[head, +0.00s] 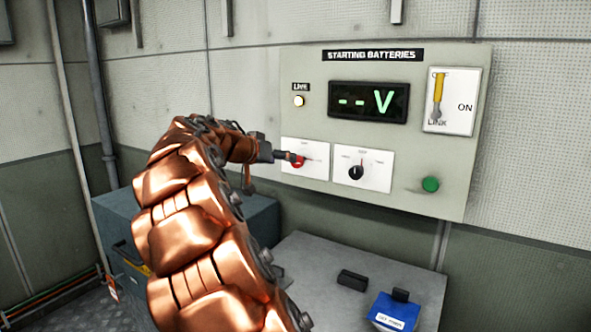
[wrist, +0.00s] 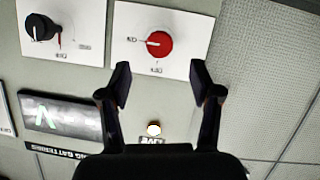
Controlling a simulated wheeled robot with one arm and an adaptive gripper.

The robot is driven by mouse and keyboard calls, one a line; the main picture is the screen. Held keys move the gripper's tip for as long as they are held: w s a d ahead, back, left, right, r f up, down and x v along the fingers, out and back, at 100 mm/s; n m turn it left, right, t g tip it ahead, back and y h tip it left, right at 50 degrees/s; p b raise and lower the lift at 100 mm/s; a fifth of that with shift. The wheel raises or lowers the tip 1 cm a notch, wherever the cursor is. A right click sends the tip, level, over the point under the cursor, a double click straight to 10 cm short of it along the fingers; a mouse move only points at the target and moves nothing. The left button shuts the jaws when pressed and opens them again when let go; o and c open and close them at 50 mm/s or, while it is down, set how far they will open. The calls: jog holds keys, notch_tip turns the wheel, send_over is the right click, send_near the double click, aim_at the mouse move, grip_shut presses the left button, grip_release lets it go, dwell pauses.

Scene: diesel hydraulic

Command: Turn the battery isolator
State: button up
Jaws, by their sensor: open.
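The red rotary knob (head: 298,162), which looks like the battery isolator, sits on a white plate at the lower left of the "STARTING BATTERIES" panel (head: 300,215). My gripper (head: 287,156) is at this knob in the head view and partly covers it. In the wrist view, which is upside down, the red knob (wrist: 159,44) lies beyond the fingertips. There my gripper (wrist: 162,84) is open and empty, one finger to each side. The knob's white pointer mark faces left in that view. Its small lettering is too blurred to read.
A black selector knob (head: 356,171) is beside the red one. A green button (head: 430,184), a yellow-handled link switch (head: 438,92), a lit lamp (head: 299,101) and a display (head: 368,102) reading "-- V" share the panel. A grey cabinet top (head: 325,262) is below, bearing a blue box (head: 393,313).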

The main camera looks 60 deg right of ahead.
aim_at(300, 161)
jog(key=p+x, duration=0.1)
jog(key=x, duration=0.7)
jog(key=shift+r, duration=0.1)
jog(key=c, duration=1.2)
